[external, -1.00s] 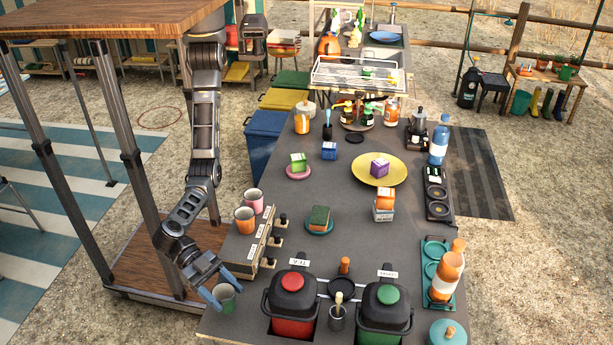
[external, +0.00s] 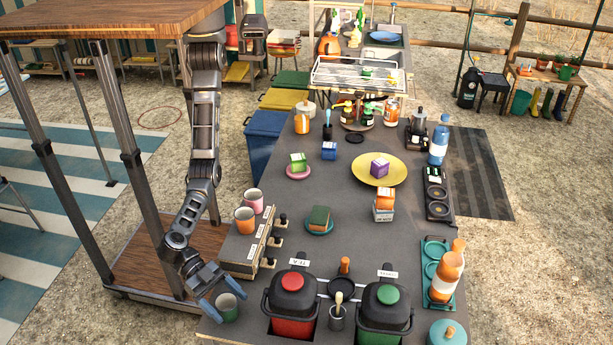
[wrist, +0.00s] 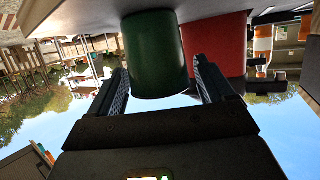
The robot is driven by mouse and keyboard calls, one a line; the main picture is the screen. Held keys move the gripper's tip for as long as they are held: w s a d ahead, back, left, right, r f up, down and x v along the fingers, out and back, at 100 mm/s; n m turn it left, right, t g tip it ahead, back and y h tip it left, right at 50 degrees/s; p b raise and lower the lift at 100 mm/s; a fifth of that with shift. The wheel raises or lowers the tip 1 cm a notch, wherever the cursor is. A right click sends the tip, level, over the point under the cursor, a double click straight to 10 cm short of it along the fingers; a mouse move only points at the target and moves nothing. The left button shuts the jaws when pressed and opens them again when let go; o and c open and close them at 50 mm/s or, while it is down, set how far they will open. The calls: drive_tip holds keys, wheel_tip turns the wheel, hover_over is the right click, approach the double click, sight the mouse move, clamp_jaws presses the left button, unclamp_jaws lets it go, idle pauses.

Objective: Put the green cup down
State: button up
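The green cup (external: 228,310) stands upright on the near left corner of the grey counter, left of the red-lidded container. My gripper (external: 228,302) is low at the counter's left edge, its blue fingers on either side of the cup. The wrist view is upside down. In it the green cup (wrist: 155,55) lies between the fingers of my gripper (wrist: 160,75), with a narrow gap at the right finger. The fingers look spread and open. The cup's base meets the grey surface at the top of that view.
The red container (external: 292,310) stands close right of the cup, with a green-lidded one (external: 385,315) beyond it. An orange cup (external: 244,220) and a pink cup (external: 253,199) stand on a raised box (external: 240,247) behind. The counter's left edge is close to the cup.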

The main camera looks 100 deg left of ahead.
drive_tip(key=shift+o, duration=0.5)
drive_tip(key=shift+r, duration=0.1)
drive_tip(key=shift+r+p, duration=0.2)
drive_tip(key=shift+p, duration=0.15)
drive_tip(key=v, duration=1.2)
drive_tip(key=shift+f+b, duration=0.15)
drive_tip(key=shift+b, duration=0.25)
